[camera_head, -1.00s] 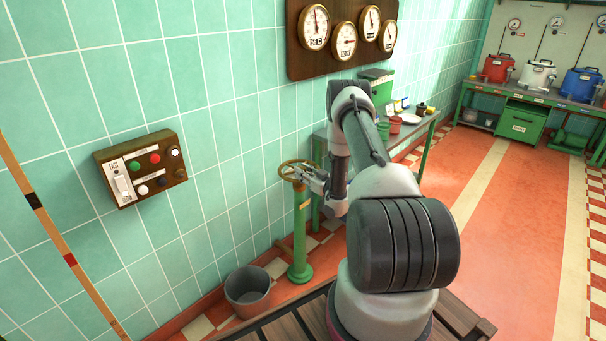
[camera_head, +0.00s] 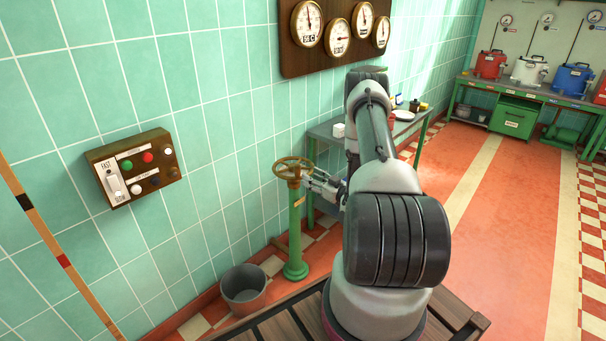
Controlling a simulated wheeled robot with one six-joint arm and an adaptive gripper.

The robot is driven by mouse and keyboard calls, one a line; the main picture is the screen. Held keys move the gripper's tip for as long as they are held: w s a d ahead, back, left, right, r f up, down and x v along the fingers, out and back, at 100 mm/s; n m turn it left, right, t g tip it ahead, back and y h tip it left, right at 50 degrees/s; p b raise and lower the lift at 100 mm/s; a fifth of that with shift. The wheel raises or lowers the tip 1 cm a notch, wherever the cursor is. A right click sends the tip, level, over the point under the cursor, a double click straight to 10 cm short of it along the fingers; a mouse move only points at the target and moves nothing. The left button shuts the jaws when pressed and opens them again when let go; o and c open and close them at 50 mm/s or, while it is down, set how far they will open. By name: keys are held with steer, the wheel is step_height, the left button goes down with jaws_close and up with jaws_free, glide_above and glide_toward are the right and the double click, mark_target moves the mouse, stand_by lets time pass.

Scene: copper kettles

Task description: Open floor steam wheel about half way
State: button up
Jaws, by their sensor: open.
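The floor steam wheel (camera_head: 293,166) is a brass-coloured handwheel on top of a green floor pedestal (camera_head: 296,230), near the tiled wall. My gripper (camera_head: 312,180) is at the right side of the wheel, coming in from the right. Its fingers are open and close to the rim. I cannot tell whether they touch the wheel. My arm hides part of the bench behind it.
A grey bucket (camera_head: 244,288) stands on the floor left of the pedestal. A control box (camera_head: 134,168) with buttons and a gauge board (camera_head: 335,50) hang on the wall. A grey-topped bench (camera_head: 325,132) stands just behind the wheel. Open floor lies to the right.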

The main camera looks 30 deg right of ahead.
steer(key=shift+v, duration=1.6)
